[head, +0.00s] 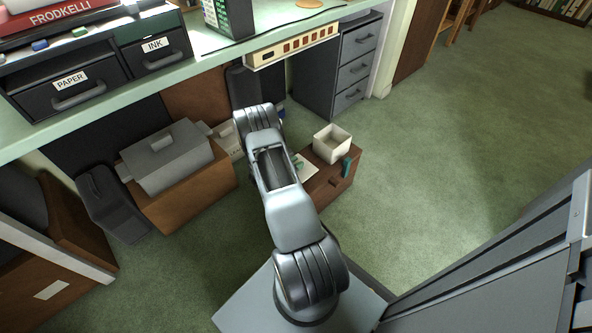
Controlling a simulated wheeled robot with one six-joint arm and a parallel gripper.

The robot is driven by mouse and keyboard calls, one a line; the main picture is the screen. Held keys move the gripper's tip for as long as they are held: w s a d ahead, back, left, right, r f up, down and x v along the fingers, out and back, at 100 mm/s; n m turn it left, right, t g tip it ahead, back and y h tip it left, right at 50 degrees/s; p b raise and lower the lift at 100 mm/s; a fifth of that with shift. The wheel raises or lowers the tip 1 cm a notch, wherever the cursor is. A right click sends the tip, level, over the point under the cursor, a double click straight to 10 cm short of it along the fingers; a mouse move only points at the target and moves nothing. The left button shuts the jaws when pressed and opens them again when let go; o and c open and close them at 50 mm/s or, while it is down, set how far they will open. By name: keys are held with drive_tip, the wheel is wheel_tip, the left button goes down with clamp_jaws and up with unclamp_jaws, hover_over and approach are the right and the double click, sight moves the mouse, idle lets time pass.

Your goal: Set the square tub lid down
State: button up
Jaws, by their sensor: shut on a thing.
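A square white tub (332,144) stands open, with no lid on it, on the low brown box (322,189). My arm reaches away over the left side of that box, and its links hide what lies under and behind them. I cannot make out my gripper or its fingers; they are hidden by my own arm. The square tub lid cannot be picked out for sure. A pale flat piece (304,168) lies left of the tub, partly covered by my arm, and I cannot tell what it is.
A teal block (347,167) is at the brown box's right edge. Left of my arm a grey lidded bin (168,157) sits on a brown carton (190,196). The green desk (205,45) overhangs behind, beside a grey drawer unit (352,70). The carpet at right is clear.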

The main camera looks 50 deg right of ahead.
drive_tip(key=shift+f+b, duration=0.7)
drive_tip(key=shift+f, duration=0.9)
drive_tip(key=shift+f, duration=0.15)
drive_tip(key=o, duration=0.9)
